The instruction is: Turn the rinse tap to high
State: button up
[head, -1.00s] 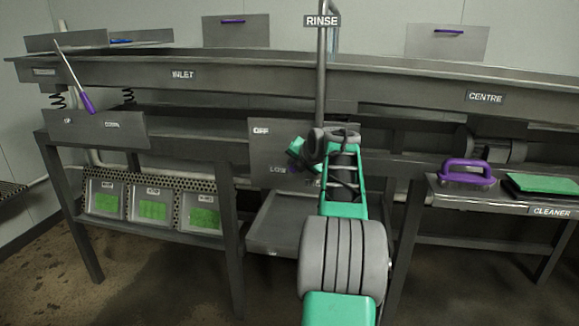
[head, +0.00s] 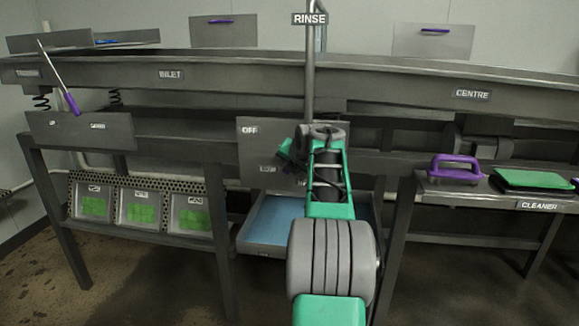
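The rinse tap's grey panel (head: 258,143) is below the trough, under the sign RINSE (head: 309,19) on a vertical pipe (head: 309,75). The panel reads OFF at its upper left, with a smaller, hard-to-read label lower down. My arm covers the right part of the panel, and the tap handle cannot be made out behind it. My gripper (head: 290,152) is at the panel, largely hidden by my own wrist. Whether its fingers are open or shut, or touch the handle, does not show.
A tray (head: 262,249) below the panel shows a blue, water-like surface. A lever with a purple grip (head: 72,104) stands at the left panel. A purple-handled brush (head: 455,168) and a green pad (head: 532,179) lie on the right shelf. Table legs flank my arm.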

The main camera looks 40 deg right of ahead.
jog(key=shift+o, duration=0.4)
jog(key=v, duration=0.7)
jog(key=shift+s+r+p, duration=0.25)
jog(key=shift+p, duration=0.05)
jog(key=shift+a, duration=0.2)
jog(key=shift+c, duration=0.4)
